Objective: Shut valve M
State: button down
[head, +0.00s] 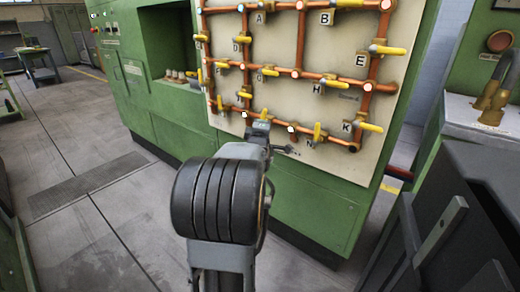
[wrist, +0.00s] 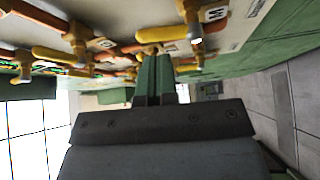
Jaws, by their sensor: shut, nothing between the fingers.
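The board of copper pipes carries several valves with yellow handles. In the wrist view, a label that looks like M (wrist: 217,14) sits beside a brass valve body with a yellow handle (wrist: 168,33), which lies across the picture just above my fingertips. My gripper (wrist: 155,62) is shut and empty, its two green fingers side by side; contact with the handle cannot be told. In the head view, my gripper (head: 262,128) is at the lower pipe of the board, in front of a small yellow handle (head: 264,113). My gripper hides the label there.
The pale board (head: 345,172) is mounted on a green cabinet (head: 300,205). Neighbouring handles N (head: 317,131) and K (head: 370,127) are to the right of my gripper. A dark grey cabinet (head: 450,245) stands at the right. The floor (head: 90,190) at the left is clear.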

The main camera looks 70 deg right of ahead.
jog(key=p+v, duration=0.1)
jog(key=v, duration=0.9)
jog(key=shift+f+p, duration=0.3)
jog(key=shift+p, duration=0.1)
jog(key=shift+d, duration=0.1)
jog(key=w+a+r+t+y+p, duration=0.4)
jog(key=w+a+r+y+p, duration=0.25)
jog(key=w+a+p, duration=0.4)
jog(key=w+a+r+y+p, duration=0.3)
jog(key=w+a+p, duration=0.15)
jog(key=a, duration=0.25)
jog(key=w+a+r+y+p, duration=0.3)
jog(key=w+a+r+p, duration=0.1)
jog(key=a+p, duration=0.25)
jog(key=s+a+r+g+y+p, duration=0.2)
jog(key=a+p, duration=0.1)
jog(key=a, duration=0.4)
jog(key=s+a+r+g+y+p, duration=0.1)
jog(key=s+a+r+y+p, duration=0.1)
jog(key=a, duration=0.4)
jog(key=s+a+r+m+g+y+p, duration=0.1)
jog(key=s+a+r+g+y+p, duration=0.1)
jog(key=a+p, duration=0.4)
jog(key=shift+s+a+r+g, duration=0.3)
jog(key=shift+s+a+r, duration=0.25)
jog(key=shift+a+r, duration=0.4)
